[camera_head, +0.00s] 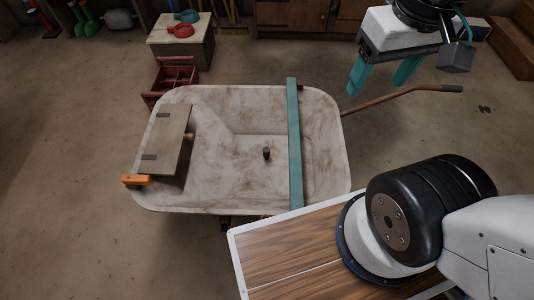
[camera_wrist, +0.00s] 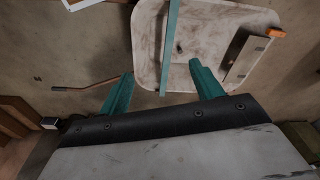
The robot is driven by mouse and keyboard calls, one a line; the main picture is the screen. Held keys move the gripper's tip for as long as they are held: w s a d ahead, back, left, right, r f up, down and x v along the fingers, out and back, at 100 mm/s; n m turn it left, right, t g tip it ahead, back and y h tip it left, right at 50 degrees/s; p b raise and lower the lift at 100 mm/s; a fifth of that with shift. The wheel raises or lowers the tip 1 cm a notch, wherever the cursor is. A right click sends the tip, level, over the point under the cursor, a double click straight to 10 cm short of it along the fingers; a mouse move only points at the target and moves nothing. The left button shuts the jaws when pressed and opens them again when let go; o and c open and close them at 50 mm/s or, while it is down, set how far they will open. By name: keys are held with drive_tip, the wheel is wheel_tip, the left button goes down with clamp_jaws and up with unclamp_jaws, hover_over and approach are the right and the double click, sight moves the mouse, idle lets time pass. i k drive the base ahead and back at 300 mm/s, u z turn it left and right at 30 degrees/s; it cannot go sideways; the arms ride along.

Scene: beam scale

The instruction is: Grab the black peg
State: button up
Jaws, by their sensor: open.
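The black peg (camera_head: 266,153) is a small dark upright cylinder in the pale, stained wheelbarrow tray (camera_head: 215,120), just left of a long teal bar (camera_head: 294,140) in the head view. My gripper (camera_head: 382,75) is at the upper right of the head view, beyond the tray's right edge and well apart from the peg. Its two teal fingers are spread, with nothing between them. In the wrist view my gripper (camera_wrist: 161,72) points toward the tray (camera_wrist: 205,30) and the teal bar (camera_wrist: 171,40).
A hinged wooden board (camera_head: 166,140) with a knob covers the tray's left part, with an orange block (camera_head: 136,180) at its corner. The teal bar spans the tray. A handle (camera_head: 410,95) sticks out right. A red crate (camera_head: 172,80) and wooden box (camera_head: 182,52) stand behind.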

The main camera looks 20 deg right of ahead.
sight(266, 150)
drive_tip(key=k, duration=0.5)
drive_tip(key=u, duration=2.55)
drive_tip(key=i, duration=2.1)
drive_tip(key=z, duration=3.05)
drive_tip(key=i, duration=0.5)
